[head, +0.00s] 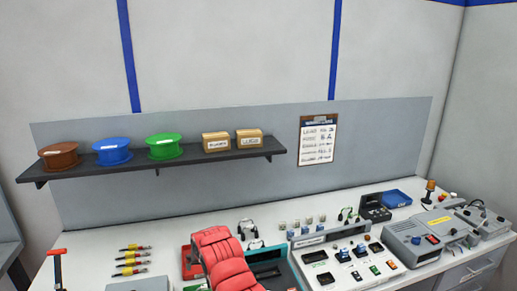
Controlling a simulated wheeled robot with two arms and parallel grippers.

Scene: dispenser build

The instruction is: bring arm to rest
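Neither of my grippers can be made out in the head view. A red ribbed, segmented shape (222,260) rises at the bottom middle, in front of the workbench items. I cannot tell whether it is part of my arm or a thing on the bench. It hides part of a teal-edged tray (266,256) behind it.
The white workbench (95,255) carries yellow-handled tools (131,262), a grey panel with switches (345,258) and a grey machine (425,240). A blue bin (396,198) stands at the back. A wall shelf (195,160) holds spools and boxes.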

